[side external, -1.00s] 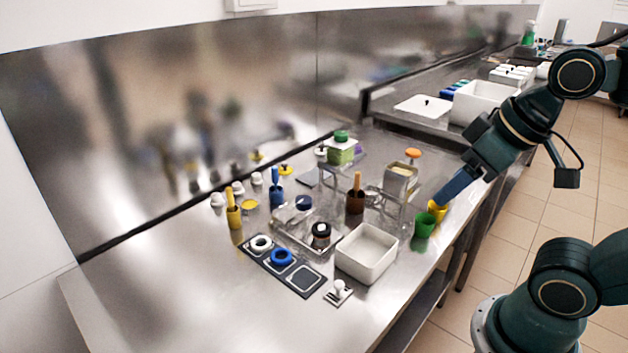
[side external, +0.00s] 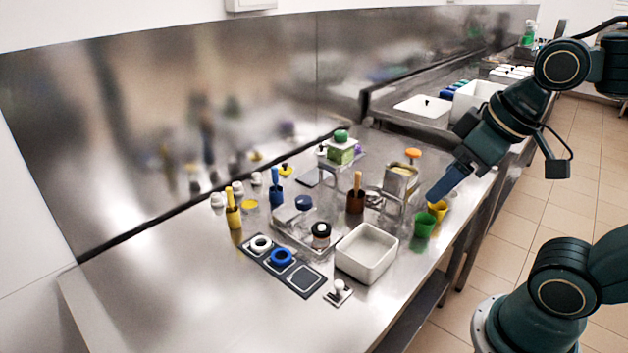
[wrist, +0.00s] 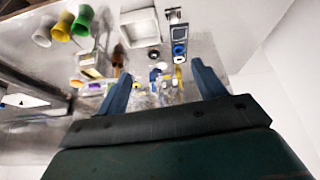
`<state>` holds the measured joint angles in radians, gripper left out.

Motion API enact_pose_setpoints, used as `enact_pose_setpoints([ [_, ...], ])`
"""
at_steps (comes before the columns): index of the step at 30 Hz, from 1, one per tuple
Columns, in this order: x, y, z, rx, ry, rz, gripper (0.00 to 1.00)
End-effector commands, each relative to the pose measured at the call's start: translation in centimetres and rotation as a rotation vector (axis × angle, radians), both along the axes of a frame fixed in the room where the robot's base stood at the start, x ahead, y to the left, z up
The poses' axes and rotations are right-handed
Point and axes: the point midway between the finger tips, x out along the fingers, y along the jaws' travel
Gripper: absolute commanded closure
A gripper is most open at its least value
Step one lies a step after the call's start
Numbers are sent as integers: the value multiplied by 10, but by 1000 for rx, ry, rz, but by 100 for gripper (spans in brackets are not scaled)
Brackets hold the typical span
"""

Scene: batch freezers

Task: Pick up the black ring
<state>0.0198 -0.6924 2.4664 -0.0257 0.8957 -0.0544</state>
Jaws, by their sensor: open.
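The black ring (side external: 321,229) shows in the side view as a dark round piece with a pale centre, at the front corner of a clear tray (side external: 283,240). I cannot tell what it rests on. My gripper (side external: 432,195) is open and empty, well to the right of the ring, above the green and yellow cups. Its two blue fingers (wrist: 160,70) stand wide apart in the wrist view.
A white bin (side external: 367,254) stands just right of the ring. A dark board (side external: 309,281) holds a white ring (side external: 261,244) and a blue ring (side external: 281,257). A green cup (side external: 424,225), a yellow cup (side external: 438,209) and a brown holder (side external: 355,202) stand nearby. The front-left counter is clear.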

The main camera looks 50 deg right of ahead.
Motion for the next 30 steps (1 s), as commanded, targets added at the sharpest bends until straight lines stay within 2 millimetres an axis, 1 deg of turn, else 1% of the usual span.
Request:
enact_pose_setpoints([
  [5,25,0,3,-29,37,92,31],
  [9,51,-2,4,-53,67,188,31],
  [17,100,-10,-3,-81,115,373,31],
  [23,137,-20,-16,-88,141,515,31],
  [30,180,-37,-41,-85,154,686,31],
])
